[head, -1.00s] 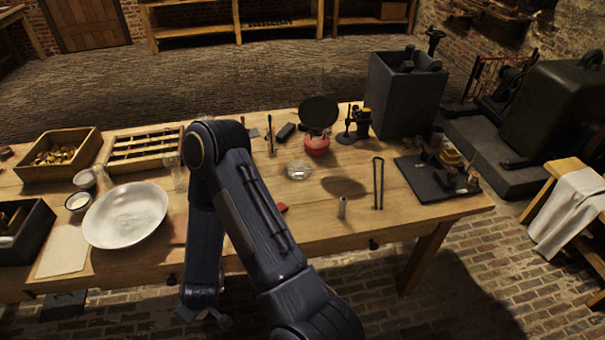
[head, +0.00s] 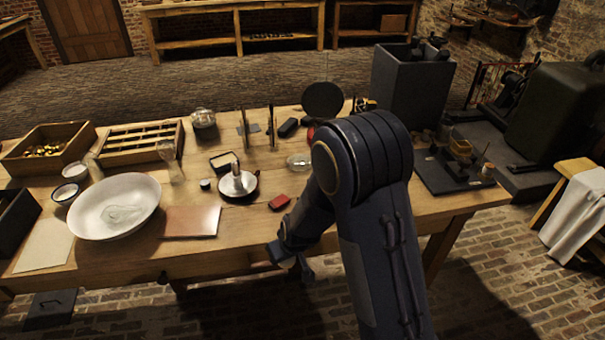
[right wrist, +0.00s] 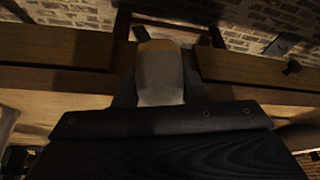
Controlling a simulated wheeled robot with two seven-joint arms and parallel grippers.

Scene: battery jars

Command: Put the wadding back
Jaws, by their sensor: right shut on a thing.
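My right gripper (head: 296,262) hangs just in front of the table's front edge, over the brick floor. In the right wrist view it is shut on a pale grey, blunt piece (right wrist: 160,72). I cannot tell for sure whether that piece is wadding, and it does not show clearly in the head view. A large white bowl (head: 90,213) stands at the table's left, with a pale, glassy-looking lump (head: 123,215) in it. My left gripper is not in view.
The wooden table (head: 215,258) also bears a candle holder (head: 253,187), a red block (head: 279,202), a reddish board (head: 190,223), white jars (head: 72,171), a slotted rack (head: 140,156) and a box of brass pieces (head: 75,163). My arm hides part of the table's right side.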

